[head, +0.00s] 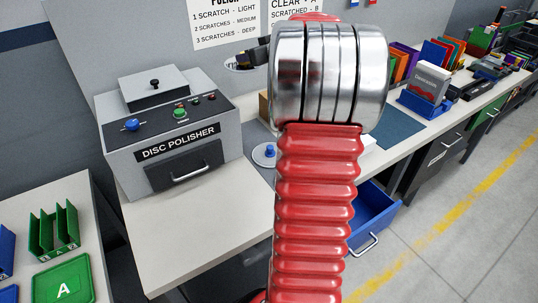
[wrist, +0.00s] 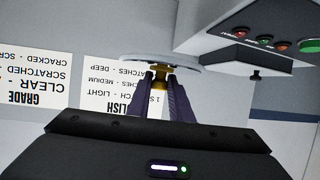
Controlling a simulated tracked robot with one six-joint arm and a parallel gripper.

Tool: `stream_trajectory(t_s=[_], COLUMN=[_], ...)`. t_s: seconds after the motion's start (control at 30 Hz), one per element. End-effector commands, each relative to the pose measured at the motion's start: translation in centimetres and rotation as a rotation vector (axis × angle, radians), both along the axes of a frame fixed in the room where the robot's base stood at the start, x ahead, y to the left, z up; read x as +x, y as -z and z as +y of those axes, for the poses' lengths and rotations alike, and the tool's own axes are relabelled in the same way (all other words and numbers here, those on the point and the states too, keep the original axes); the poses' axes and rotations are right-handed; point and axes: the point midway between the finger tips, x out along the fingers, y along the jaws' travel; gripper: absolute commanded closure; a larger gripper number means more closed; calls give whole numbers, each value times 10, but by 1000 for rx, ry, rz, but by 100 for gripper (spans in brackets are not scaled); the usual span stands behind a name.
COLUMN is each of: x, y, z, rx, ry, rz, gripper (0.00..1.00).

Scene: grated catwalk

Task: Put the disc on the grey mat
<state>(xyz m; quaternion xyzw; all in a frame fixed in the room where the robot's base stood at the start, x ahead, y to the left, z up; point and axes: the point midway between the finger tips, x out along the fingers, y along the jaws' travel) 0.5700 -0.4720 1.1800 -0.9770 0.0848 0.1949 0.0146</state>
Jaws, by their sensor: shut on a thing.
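My gripper (wrist: 160,80) is shut on the disc (wrist: 137,61), gripping a brass-coloured piece at its middle. The disc looks pale and is seen nearly edge-on in the wrist view. In the head view the disc (head: 240,65) is raised in front of the wall, above and right of the polisher, and my arm hides most of the gripper. The disc is well apart from the mat.
The disc polisher (head: 168,125) stands on the bench at left. A round grey piece with a blue knob (head: 268,153) is beside it. A blue drawer (head: 375,215) stands open below. A blue holder (head: 427,100) and colored folders stand beyond the mat.

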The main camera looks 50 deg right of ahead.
Motion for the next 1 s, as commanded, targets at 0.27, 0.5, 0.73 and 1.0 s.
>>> stream_trajectory(t_s=[0.27,0.5,0.73,1.0], x=[-2,-3,-3,-4], y=[22,68,112,163], z=[-2,-3,-3,-3], rx=[4,4,4,5], ry=[5,6,6,7], rz=[1,2,2,2], gripper=[100,100,100,100])
